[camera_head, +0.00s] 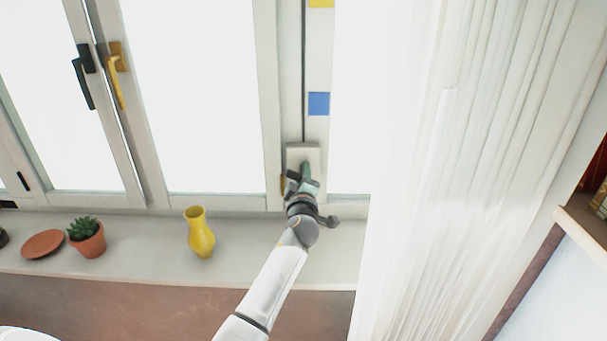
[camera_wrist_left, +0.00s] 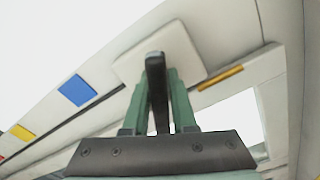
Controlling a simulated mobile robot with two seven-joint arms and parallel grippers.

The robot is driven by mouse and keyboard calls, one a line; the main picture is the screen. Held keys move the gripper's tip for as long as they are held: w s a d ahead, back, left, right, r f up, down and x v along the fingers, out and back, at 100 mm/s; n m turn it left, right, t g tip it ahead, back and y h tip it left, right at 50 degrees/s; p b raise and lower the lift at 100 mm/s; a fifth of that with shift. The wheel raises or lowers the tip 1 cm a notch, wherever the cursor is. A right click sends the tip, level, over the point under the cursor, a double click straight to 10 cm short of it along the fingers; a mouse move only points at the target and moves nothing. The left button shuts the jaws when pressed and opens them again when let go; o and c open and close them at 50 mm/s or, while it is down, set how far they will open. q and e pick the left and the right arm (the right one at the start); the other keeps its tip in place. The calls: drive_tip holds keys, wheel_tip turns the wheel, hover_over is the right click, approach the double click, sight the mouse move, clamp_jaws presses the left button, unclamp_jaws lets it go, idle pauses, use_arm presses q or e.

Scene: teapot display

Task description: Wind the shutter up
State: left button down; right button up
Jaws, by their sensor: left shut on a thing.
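A pale square winder plate (camera_head: 303,152) is fixed low on the post between the window panes, and it shows large in the left wrist view (camera_wrist_left: 188,52). A dark winder handle (camera_wrist_left: 156,75) stands out from this plate. My left gripper (camera_head: 303,182) is in front of the plate, its green fingers (camera_wrist_left: 158,100) shut around the handle, one on each side. The gripper covers most of the handle in the head view. No shutter slats can be made out against the bright panes. My right gripper is not in view.
A blue square (camera_head: 319,103) and a yellow square (camera_head: 320,3) mark the post above the plate. A yellow vase (camera_head: 201,235), a potted succulent (camera_head: 88,240) and a terracotta saucer (camera_head: 43,244) stand on the sill left of my arm. A white curtain (camera_head: 470,170) hangs close on the right.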

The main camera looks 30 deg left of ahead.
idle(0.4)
use_arm(q)
drive_tip(key=shift+f+m+b, duration=0.1)
drive_tip(key=shift+m+b, duration=0.55)
drive_tip(key=shift+m, duration=0.05)
drive_tip(key=shift+m+b, duration=0.7)
drive_tip(key=shift+m, duration=0.5)
drive_tip(key=m+b, duration=0.1)
drive_tip(key=m, duration=0.1)
drive_tip(key=shift+m, duration=0.4)
drive_tip(key=m, duration=0.2)
drive_tip(key=shift+m, duration=0.4)
drive_tip(key=m, duration=0.2)
drive_tip(key=shift+m, duration=0.3)
drive_tip(key=m, duration=0.3)
drive_tip(key=shift+a+m, duration=0.1)
drive_tip(key=shift+m, duration=0.3)
drive_tip(key=m, duration=0.1)
drive_tip(key=m+p, duration=0.1)
drive_tip(key=m, duration=0.1)
drive_tip(key=shift+r+m, duration=0.2)
drive_tip(key=shift+m, duration=0.1)
drive_tip(key=shift+m+p, duration=0.45)
drive_tip(key=shift+m, duration=1.35)
